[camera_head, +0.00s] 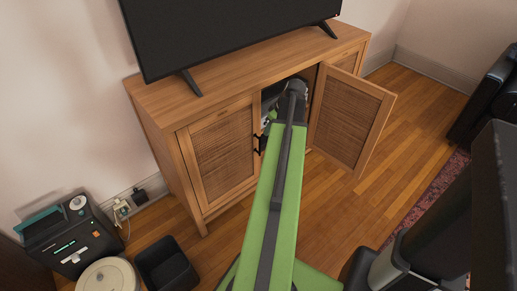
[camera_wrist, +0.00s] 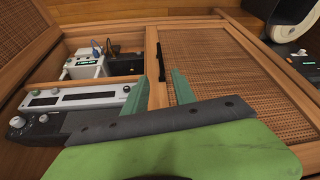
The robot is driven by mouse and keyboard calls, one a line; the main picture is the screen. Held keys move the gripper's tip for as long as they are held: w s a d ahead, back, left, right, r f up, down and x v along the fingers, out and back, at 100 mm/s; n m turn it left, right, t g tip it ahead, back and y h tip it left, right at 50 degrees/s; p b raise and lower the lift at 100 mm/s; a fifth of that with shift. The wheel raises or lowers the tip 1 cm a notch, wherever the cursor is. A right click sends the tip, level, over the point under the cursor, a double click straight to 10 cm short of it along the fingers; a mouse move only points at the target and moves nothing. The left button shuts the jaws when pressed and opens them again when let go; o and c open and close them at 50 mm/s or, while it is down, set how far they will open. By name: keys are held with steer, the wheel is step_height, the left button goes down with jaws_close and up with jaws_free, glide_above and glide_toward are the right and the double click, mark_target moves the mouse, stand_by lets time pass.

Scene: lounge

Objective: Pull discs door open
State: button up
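The left door (camera_head: 222,150) is shut, and the right door (camera_head: 350,120) stands wide open. No label shows which one is the discs door. In the wrist view the shut door (camera_wrist: 225,65) is on the right and has a dark upright handle (camera_wrist: 161,62) near its edge. My gripper (camera_wrist: 162,76) is open, its two fingers apart, with the handle just beyond and between the tips. Contact cannot be told. In the head view my arm mostly hides the gripper.
Electronic devices (camera_wrist: 75,100) sit inside the open compartment. A television (camera_head: 230,30) stands on top. A black box (camera_head: 75,240), an open dark bin (camera_head: 167,265) and a round pale device (camera_head: 107,276) are at lower left. Clear floor (camera_head: 420,100) lies right of the open door.

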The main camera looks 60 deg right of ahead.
mark_target(260, 145)
steer(key=b+x, duration=1.2)
steer(key=x, duration=0.3)
steer(key=shift+s+b, duration=0.1)
steer(key=shift+b, duration=0.2)
steer(key=shift+r, duration=0.1)
steer(key=shift+c, duration=0.3)
jaws_close()
